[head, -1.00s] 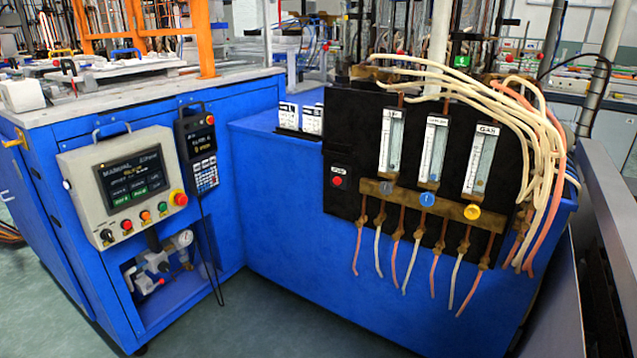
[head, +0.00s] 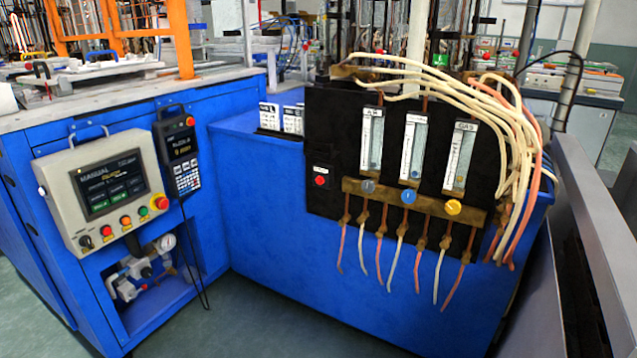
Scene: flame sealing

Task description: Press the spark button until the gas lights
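The spark button (head: 320,181) is a red round button on a small dark plate at the left side of the black gas panel (head: 330,120). The panel stands upright on the blue machine. It carries three flowmeters, the right one labelled GAS (head: 459,160). Below them sit a grey knob (head: 368,186), a blue knob (head: 408,197) and a yellow knob (head: 453,207) on a brass bar. No flame shows in this view. Neither of my grippers is in view.
A grey control box (head: 105,190) with a screen, several buttons and a red emergency stop (head: 161,203) is at the left. A handheld pendant (head: 181,150) hangs beside it. Pale hoses (head: 515,150) loop over the panel's right side. Dark floor is free in front.

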